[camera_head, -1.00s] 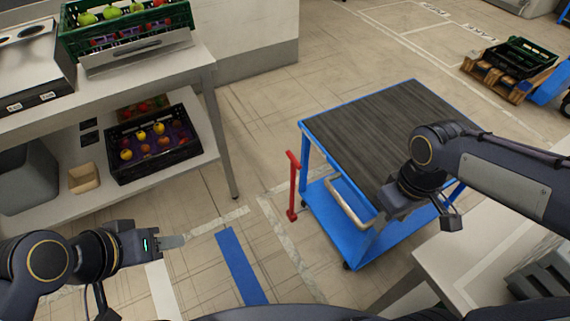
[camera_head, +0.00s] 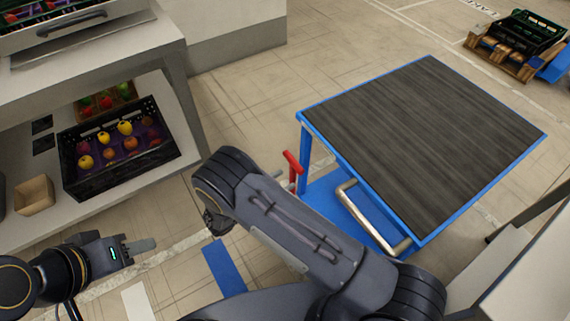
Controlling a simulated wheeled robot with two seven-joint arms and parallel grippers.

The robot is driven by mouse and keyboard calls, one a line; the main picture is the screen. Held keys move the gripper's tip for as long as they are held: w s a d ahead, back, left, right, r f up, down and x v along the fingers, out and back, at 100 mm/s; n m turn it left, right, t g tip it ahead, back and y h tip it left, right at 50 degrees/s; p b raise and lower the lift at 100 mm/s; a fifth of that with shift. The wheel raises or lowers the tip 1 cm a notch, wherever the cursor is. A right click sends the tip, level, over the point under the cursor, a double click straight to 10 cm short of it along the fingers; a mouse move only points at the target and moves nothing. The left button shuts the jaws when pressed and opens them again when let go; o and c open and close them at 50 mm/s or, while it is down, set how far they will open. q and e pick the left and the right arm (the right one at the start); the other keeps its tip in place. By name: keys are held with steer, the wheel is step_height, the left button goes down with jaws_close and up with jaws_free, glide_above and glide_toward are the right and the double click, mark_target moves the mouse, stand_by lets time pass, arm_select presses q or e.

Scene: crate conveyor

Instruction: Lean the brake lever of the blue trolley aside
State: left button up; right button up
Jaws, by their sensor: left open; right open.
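The blue trolley (camera_head: 322,129) has a dark wood-grain top and a metal push handle (camera_head: 366,217) on its near side. Its red brake lever (camera_head: 292,163) stands roughly upright at the trolley's left corner, with a short crossbar on top. My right arm hides the lever's lower part. My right arm reaches across in front of the trolley, and its gripper (camera_head: 217,222) points down, left of the lever and apart from it. Most of that gripper is hidden by the arm; it is open and I see nothing in it. My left gripper (camera_head: 143,246) is open and empty at lower left.
A shelf unit at left holds a black crate (camera_head: 72,177) of fruit and a small wooden box (camera_head: 36,195) on its lower board. A blue floor strip (camera_head: 224,268) lies below my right gripper. A pale table (camera_head: 520,285) stands at lower right.

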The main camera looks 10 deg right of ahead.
mark_target(290, 172)
steer(key=w+d, duration=0.1)
steer(key=w+d+f+n+t, duration=0.1)
steer(key=w+d, duration=0.1)
steer(key=w+d+f+t, duration=0.1)
steer(key=w+d, duration=0.1)
steer(key=shift+f+n, duration=0.25)
steer(key=shift+n, duration=0.05)
jaws_close()
stand_by(0.4)
